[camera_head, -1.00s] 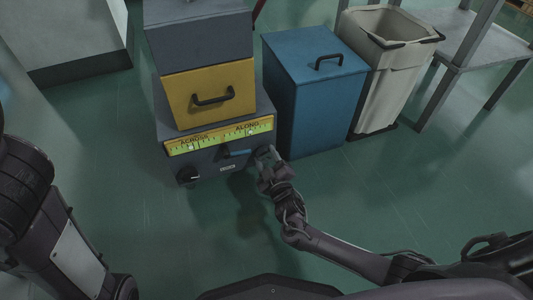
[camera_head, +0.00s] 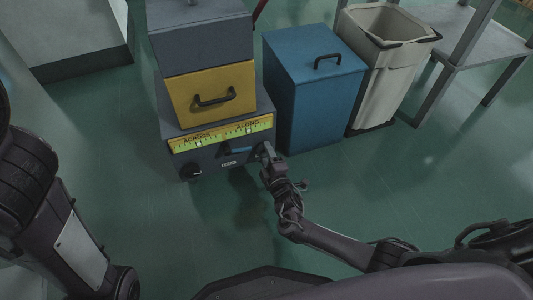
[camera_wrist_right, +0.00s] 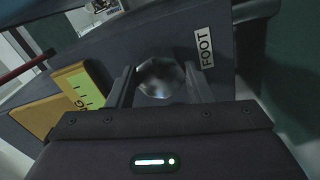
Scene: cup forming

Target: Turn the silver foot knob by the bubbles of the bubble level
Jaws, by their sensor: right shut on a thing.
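The silver foot knob (camera_wrist_right: 160,78) sits between the two fingers of my right gripper (camera_wrist_right: 160,88), with a "FOOT" label beside it. In the head view my right gripper (camera_head: 267,152) is at the right end of the grey machine's front face. It is shut on the knob, which is mostly hidden there. The yellow-green bubble level (camera_head: 222,134) runs across the machine above, marked "ACROSS" and "ALONG". A pale bubble mark shows under each word, small in this view. In the wrist view only one end of the level (camera_wrist_right: 84,88) shows. My left arm shows, its gripper does not.
A black knob (camera_head: 190,172) and a blue handle (camera_head: 236,151) are on the same front face. A yellow drawer (camera_head: 212,86) is above the level. A blue bin (camera_head: 318,95) and a beige bin (camera_head: 385,75) stand to the right. The green floor in front is clear.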

